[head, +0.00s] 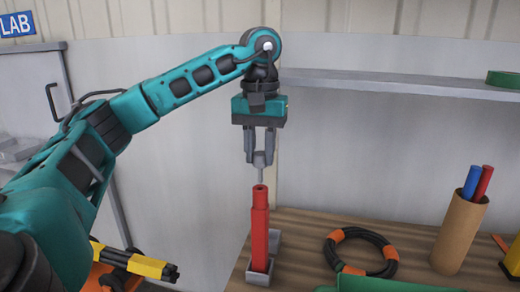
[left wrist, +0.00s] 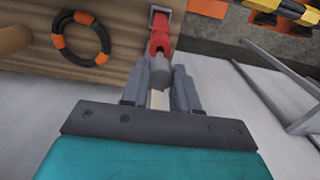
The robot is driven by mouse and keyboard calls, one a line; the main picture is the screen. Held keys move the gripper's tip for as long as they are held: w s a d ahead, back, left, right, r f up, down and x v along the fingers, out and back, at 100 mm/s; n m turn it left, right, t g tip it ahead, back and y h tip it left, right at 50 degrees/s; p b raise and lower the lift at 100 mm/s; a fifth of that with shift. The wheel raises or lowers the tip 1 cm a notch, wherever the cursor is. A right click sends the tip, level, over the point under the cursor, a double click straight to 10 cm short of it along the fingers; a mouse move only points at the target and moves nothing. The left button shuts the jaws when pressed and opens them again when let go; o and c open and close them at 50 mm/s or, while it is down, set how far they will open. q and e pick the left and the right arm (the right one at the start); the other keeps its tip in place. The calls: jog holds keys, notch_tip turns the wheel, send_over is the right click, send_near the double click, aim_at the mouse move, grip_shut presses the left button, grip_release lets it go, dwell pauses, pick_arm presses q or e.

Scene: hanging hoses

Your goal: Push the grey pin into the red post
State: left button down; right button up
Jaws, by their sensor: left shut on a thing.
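The red post (head: 260,230) stands upright at the left edge of the wooden table, with a small dark hole in its top. My left gripper (head: 259,160) is above the post, pointing down, shut on the grey pin (head: 260,172). The pin hangs with its thin end down, just above the post top, and looks apart from it. In the left wrist view the pin (left wrist: 160,72) is between the fingers and partly covers the red post (left wrist: 160,38). My right gripper is not in view.
A grey bracket (head: 274,243) is at the post's foot. A grey shelf (head: 400,85) runs along the wall behind.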

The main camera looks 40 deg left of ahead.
aim_at(260, 167)
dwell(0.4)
pick_arm(q)
jog(key=shift+f+b, duration=1.4)
jog(key=shift+f, duration=1.2)
jog(key=c, duration=0.8)
grip_release()
jog(key=shift+r, duration=0.1)
jog(key=shift+r, duration=0.4)
notch_tip(260, 167, up, 10)
jog(key=p, duration=0.5)
jog(key=shift+r, duration=0.15)
jog(key=shift+r+p, duration=0.3)
jog(key=shift+r, duration=0.55)
jog(key=shift+s+f, duration=0.1)
